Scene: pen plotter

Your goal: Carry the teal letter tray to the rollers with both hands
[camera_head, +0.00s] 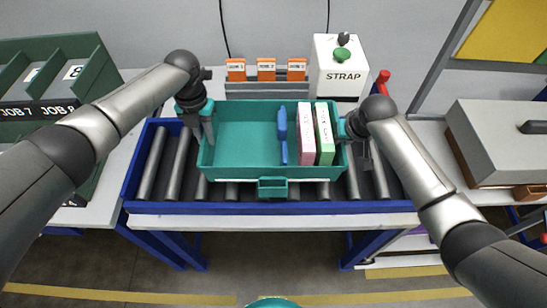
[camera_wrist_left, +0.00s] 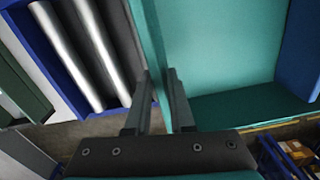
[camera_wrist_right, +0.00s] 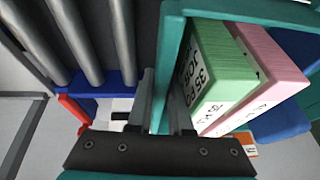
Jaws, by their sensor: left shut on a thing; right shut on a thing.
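The teal letter tray (camera_head: 240,150) is over the grey rollers in the middle of the head view. It looks level; I cannot tell whether it rests on the rollers or hangs just above them. It holds a blue item (camera_head: 283,135), a pink box (camera_head: 306,135) and a green box (camera_head: 324,135). My left gripper (camera_wrist_left: 158,112) is shut on the tray's left wall, with one finger on each side. My right gripper (camera_wrist_right: 163,112) is shut on the tray's right wall, beside the green box (camera_wrist_right: 215,75). The rollers (camera_head: 155,165) show on both sides of the tray.
A blue frame (camera_head: 250,208) surrounds the rollers. Behind stand orange-labelled blocks (camera_head: 266,70) and a white STRAP box (camera_head: 339,68) with a green button. A red handle (camera_head: 382,82) is at its right. A green sorting rack (camera_head: 50,75) is at left, a grey box (camera_head: 505,140) at right.

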